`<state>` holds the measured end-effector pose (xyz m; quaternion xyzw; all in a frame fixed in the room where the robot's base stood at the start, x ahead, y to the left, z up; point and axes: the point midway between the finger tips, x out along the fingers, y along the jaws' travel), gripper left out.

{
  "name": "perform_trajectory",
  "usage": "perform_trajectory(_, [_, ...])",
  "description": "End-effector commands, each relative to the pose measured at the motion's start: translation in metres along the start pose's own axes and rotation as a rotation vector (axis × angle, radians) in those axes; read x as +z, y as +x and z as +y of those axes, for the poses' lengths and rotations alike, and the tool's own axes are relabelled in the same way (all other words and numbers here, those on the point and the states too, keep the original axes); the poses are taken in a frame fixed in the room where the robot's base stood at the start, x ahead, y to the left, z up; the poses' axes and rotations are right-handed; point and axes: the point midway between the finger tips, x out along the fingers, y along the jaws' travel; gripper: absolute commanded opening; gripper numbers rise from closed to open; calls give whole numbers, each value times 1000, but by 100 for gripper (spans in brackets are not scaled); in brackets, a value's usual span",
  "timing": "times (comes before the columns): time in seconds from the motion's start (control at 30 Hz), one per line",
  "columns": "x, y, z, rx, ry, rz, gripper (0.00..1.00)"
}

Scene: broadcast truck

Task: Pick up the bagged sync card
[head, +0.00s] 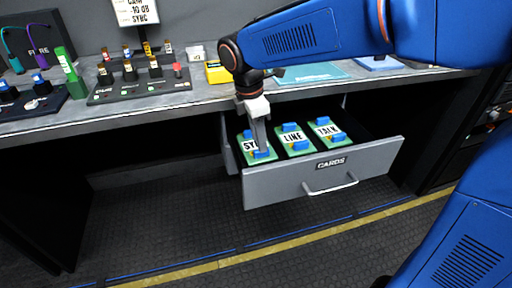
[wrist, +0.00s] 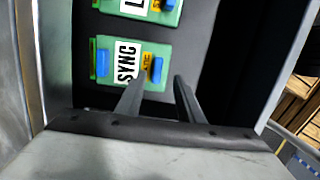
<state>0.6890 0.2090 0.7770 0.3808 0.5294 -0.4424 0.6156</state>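The sync card (head: 247,146), a green board with a white "SYNC" label and blue parts, lies at the left of the open drawer (head: 372,165). It also shows in the wrist view (wrist: 127,58), with a yellow tag beside the label. I cannot make out a bag around it. My gripper (head: 261,151) points down over this card and hides part of it. In the wrist view my gripper (wrist: 157,80) has its two fingers apart, with the card's blue end part just past the tips. Whether the fingertips touch the card I cannot tell.
The LINE card (head: 293,138) and the TALK card (head: 327,130) lie to the right in the drawer. The drawer front has a handle (head: 330,187). The counter (head: 130,103) above holds control panels, a yellow box (head: 218,73) and a teal folder (head: 312,72).

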Motion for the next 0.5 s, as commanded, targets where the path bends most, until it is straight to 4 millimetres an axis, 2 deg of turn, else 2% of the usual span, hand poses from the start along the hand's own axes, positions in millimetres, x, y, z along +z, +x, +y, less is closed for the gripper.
perform_trajectory(0.3, [2,40,5,-2,0,-1,34])
perform_trajectory(0.5, [2,48,5,0,0,0,34])
